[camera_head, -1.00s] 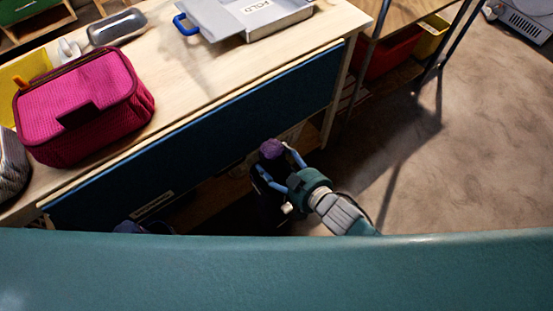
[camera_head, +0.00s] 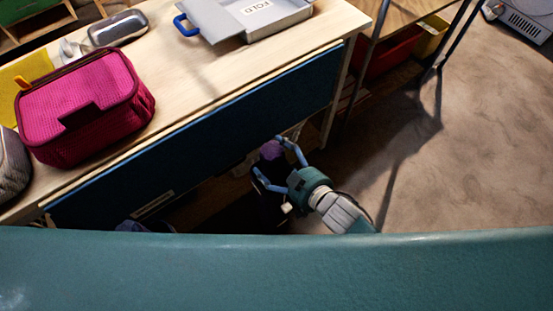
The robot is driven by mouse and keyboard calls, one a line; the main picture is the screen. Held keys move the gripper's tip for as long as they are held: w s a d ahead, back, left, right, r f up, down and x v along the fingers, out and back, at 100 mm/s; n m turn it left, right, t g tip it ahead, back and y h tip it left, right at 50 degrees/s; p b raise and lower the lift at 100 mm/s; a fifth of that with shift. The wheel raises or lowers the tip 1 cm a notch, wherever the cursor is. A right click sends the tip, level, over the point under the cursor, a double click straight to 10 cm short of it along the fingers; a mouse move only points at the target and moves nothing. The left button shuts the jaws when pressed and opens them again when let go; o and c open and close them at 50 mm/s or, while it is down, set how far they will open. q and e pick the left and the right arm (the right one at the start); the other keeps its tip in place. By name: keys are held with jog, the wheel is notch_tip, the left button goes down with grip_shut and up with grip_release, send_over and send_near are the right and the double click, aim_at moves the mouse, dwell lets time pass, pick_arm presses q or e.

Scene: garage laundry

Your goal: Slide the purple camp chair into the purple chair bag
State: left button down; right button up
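My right gripper (camera_head: 266,154) reaches down beside the front of the workbench, its blue fingers spread apart. The rest of the chair is hidden. A dark upright shape (camera_head: 270,209) stands below the gripper. It may be the chair bag, but it is too shadowed to make out its color or opening. My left gripper is not in view.
The workbench (camera_head: 215,83) bears a magenta case (camera_head: 85,105), a grey case (camera_head: 117,28) and a grey tray labelled FOLD (camera_head: 278,22). A dark blue panel (camera_head: 210,130) covers its front. Bare floor (camera_head: 460,170) lies to the right.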

aim_at(276, 148)
notch_tip(276, 148, up, 10)
jog(key=p, duration=0.6)
jog(key=shift+f, duration=0.2)
notch_tip(276, 148, up, 20)
jog(key=p, duration=1.9)
